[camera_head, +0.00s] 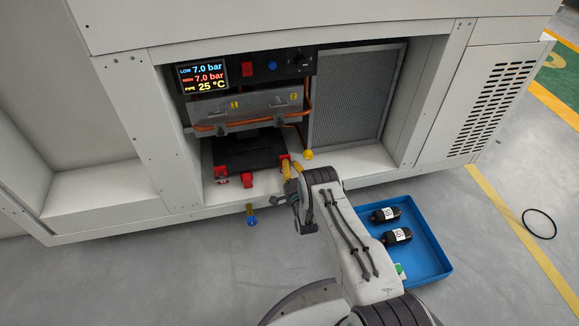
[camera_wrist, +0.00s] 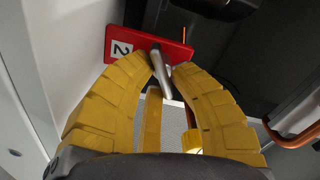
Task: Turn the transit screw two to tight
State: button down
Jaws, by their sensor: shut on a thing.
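Transit screw two shows in the wrist view as a silver bar (camera_wrist: 158,62) at a red plate (camera_wrist: 180,49) marked with a white "2" label (camera_wrist: 121,48). My gripper (camera_wrist: 162,74) has its ribbed yellow fingers closed on the bar from both sides; it slants between the fingertips. In the head view my gripper (camera_head: 291,167) reaches into the open cabinet bay at the right side of the dark block. Only a bit of red shows there, and my fingers and wrist hide the screw. How tight the screw is cannot be seen.
Other red brackets (camera_head: 221,176) stand along the front of the dark block (camera_head: 248,155). Copper pipes (camera_head: 250,122) run above it, below a display panel (camera_head: 203,77). A blue tray (camera_head: 433,262) with two black canisters (camera_head: 397,236) lies on the floor. A blue-ended valve (camera_head: 252,221) hangs below the cabinet edge.

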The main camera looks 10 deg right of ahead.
jog(key=shift+w+d+m, duration=0.1)
jog(key=shift+m, duration=3.1)
jog(key=c, duration=1.3)
grip_release()
jog(key=shift+c, duration=0.2)
jog(key=shift+o, duration=0.7)
jog(key=shift+f, duration=0.15)
jog(key=shift+s+f, duration=0.1)
jog(key=shift+s, duration=0.1)
jog(key=shift+s, duration=0.55)
jog(key=s, duration=1)
jog(key=shift+s, duration=0.3)
